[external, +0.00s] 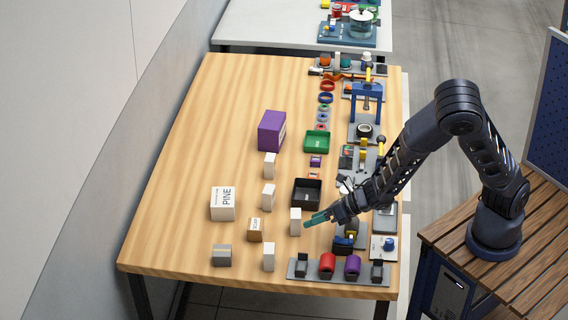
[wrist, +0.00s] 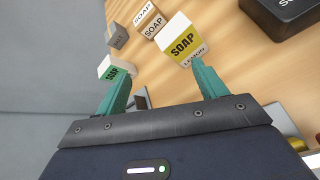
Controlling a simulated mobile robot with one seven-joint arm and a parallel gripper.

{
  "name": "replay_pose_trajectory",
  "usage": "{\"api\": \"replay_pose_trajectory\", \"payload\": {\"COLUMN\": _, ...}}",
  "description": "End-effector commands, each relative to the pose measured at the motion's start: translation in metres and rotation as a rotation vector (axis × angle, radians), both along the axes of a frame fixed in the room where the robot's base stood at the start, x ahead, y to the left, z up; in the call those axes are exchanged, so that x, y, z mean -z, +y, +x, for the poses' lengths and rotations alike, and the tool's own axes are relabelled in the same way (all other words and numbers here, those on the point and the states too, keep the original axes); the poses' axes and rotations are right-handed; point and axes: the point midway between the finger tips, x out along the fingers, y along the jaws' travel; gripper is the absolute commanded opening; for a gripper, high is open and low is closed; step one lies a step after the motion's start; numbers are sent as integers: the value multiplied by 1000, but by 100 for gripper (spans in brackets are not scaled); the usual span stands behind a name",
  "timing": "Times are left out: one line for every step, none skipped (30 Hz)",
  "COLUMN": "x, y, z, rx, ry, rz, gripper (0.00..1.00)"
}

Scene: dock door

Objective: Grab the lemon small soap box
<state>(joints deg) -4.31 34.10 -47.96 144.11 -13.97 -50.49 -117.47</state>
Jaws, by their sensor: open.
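The lemon small soap box (wrist: 181,44) is white with a yellow SOAP label and the word LEMON on its lower edge. In the wrist view it stands just beyond my fingertips, nearer the right finger. In the external view it appears to be the upright white box (external: 295,222), its label not readable there. My gripper (external: 314,220) is open with teal fingers, just to the right of that box. In the wrist view the gap between the fingers (wrist: 157,76) is empty. I cannot tell whether the right finger touches the box.
A green-labelled soap box (wrist: 115,70) lies beyond my left finger. A brown soap box (external: 255,229), a grey box (external: 222,254) and a large PINE box (external: 223,203) stand left. A black tray (external: 307,193) is behind; a rack with rolls (external: 327,265) is in front.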

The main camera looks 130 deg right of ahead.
Motion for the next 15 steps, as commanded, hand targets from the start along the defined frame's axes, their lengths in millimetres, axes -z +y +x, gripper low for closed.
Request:
{"api": "replay_pose_trajectory", "payload": {"x": 5, "y": -6, "z": -3, "rx": -31, "ry": 29, "rz": -55, "gripper": 71}}
{"api": "replay_pose_trajectory", "payload": {"x": 6, "y": -10, "z": -5, "rx": -51, "ry": 44, "rz": -90, "gripper": 71}}
{"api": "replay_pose_trajectory", "payload": {"x": 8, "y": -14, "z": -7, "rx": -78, "ry": 63, "rz": -137, "gripper": 71}}
{"api": "replay_pose_trajectory", "payload": {"x": 9, "y": -17, "z": -8, "rx": -99, "ry": 77, "rz": -170, "gripper": 71}}
{"api": "replay_pose_trajectory", "payload": {"x": 10, "y": -20, "z": -9, "rx": -118, "ry": 90, "rz": -204, "gripper": 71}}
{"api": "replay_pose_trajectory", "payload": {"x": 10, "y": -23, "z": -10, "rx": -143, "ry": 107, "rz": -245, "gripper": 71}}
{"api": "replay_pose_trajectory", "payload": {"x": 11, "y": -26, "z": -11, "rx": -160, "ry": 120, "rz": -273, "gripper": 71}}
{"api": "replay_pose_trajectory", "payload": {"x": 11, "y": -28, "z": -12, "rx": -177, "ry": 132, "rz": -302, "gripper": 71}}
{"api": "replay_pose_trajectory", "payload": {"x": 12, "y": -30, "z": -13, "rx": -198, "ry": 146, "rz": -335, "gripper": 71}}
{"api": "replay_pose_trajectory", "payload": {"x": 12, "y": -31, "z": -14, "rx": -211, "ry": 157, "rz": -356, "gripper": 71}}
{"api": "replay_pose_trajectory", "payload": {"x": 12, "y": -33, "z": -15, "rx": -224, "ry": 165, "rz": -377, "gripper": 71}}
{"api": "replay_pose_trajectory", "payload": {"x": 12, "y": -34, "z": -16, "rx": -238, "ry": 174, "rz": -401, "gripper": 71}}
{"api": "replay_pose_trajectory", "payload": {"x": 12, "y": -35, "z": -16, "rx": -249, "ry": 181, "rz": -416, "gripper": 71}}
{"api": "replay_pose_trajectory", "payload": {"x": 13, "y": -36, "z": -17, "rx": -256, "ry": 187, "rz": -429, "gripper": 71}}
{"api": "replay_pose_trajectory", "payload": {"x": 13, "y": -36, "z": -17, "rx": -265, "ry": 193, "rz": -443, "gripper": 71}}
